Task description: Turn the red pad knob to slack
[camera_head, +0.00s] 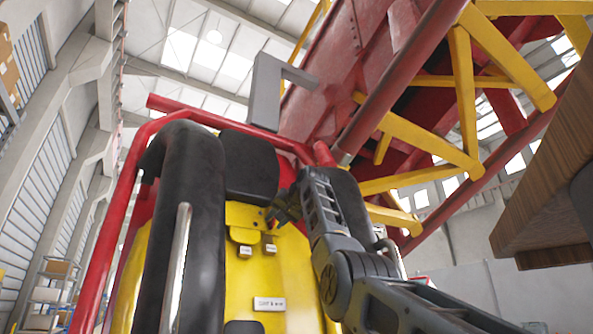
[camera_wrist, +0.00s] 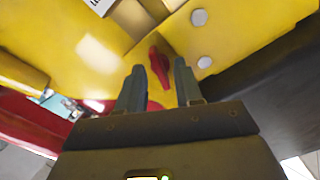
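The red pad knob (camera_wrist: 160,64) is on the yellow seat panel (camera_wrist: 92,48), between my fingertips in the wrist view. It looks like a narrow red grip on a round red base. My gripper (camera_wrist: 159,68) is open, with one dark finger on either side of the knob. I cannot tell whether either finger touches it. In the head view my gripper (camera_head: 273,214) reaches the upper part of the yellow panel (camera_head: 243,217) from the right, and the knob is mostly hidden by it. Any slack marking is not readable.
Small label plates (camera_head: 245,251) and a larger white plate (camera_head: 269,303) are on the panel. Black padded restraints (camera_head: 190,220) and a silver grab bar (camera_head: 176,268) stand at the left. A dark headrest (camera_head: 250,167) is above. A red tube frame (camera_head: 105,240) surrounds the seat.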

